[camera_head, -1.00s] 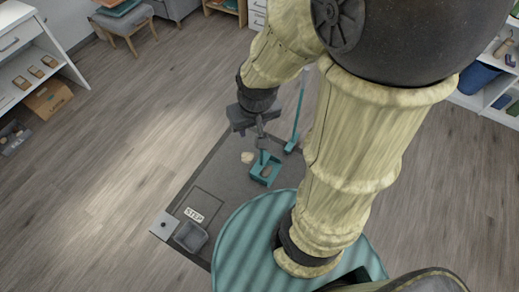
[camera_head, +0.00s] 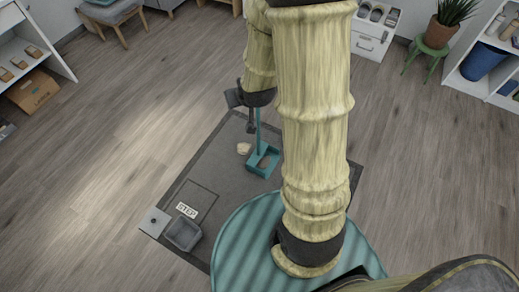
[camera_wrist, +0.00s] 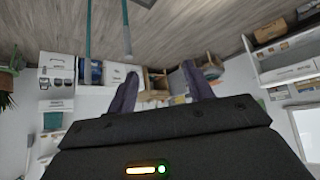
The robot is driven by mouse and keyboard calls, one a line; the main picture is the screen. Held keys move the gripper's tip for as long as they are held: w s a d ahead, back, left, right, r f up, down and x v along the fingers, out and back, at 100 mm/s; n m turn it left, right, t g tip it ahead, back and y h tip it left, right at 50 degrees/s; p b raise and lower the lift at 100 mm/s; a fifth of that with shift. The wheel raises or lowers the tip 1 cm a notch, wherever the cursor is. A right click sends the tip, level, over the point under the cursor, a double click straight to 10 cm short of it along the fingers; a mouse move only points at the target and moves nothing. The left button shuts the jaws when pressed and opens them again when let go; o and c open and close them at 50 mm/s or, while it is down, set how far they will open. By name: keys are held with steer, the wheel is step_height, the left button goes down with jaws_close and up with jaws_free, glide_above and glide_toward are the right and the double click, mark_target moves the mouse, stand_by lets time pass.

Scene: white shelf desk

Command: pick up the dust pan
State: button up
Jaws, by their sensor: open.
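The dust pan (camera_head: 264,163) is a teal open tray with a tall upright handle. It stands on the dark grey mat in the head view. My gripper (camera_head: 250,126) is beside the upper handle, just left of it in this view; I cannot tell whether they touch. In the wrist view my gripper (camera_wrist: 162,88) has its two dark fingers apart with nothing between them. Two long teal poles show beyond the fingers, to the upper left; which one is the pan's handle is unclear.
A beige lump (camera_head: 243,148) lies on the mat (camera_head: 215,165) left of the pan. A grey bin (camera_head: 183,234) and a STEP sign (camera_head: 187,210) are at the front left. A plant on a green stool (camera_head: 436,45) stands far right.

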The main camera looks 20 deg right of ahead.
steer(key=w+d+f+m+t+h+b, duration=0.1)
steer(key=w+d+f+t+b, duration=0.1)
steer(key=f+b, duration=0.5)
steer(key=w+d+f+m+t+h+b, duration=0.1)
steer(key=d+f+t+b, duration=0.3)
steer(key=f+b, duration=0.4)
steer(key=w+d+f+m+t+h+b, duration=0.1)
steer(key=w+d+f+t+h+b, duration=0.2)
steer(key=f+b, duration=0.5)
step_height(320, 180, down, 4)
steer(key=shift+w+d+f, duration=0.15)
steer(key=shift+w+d, duration=0.3)
steer(key=shift+d, duration=0.2)
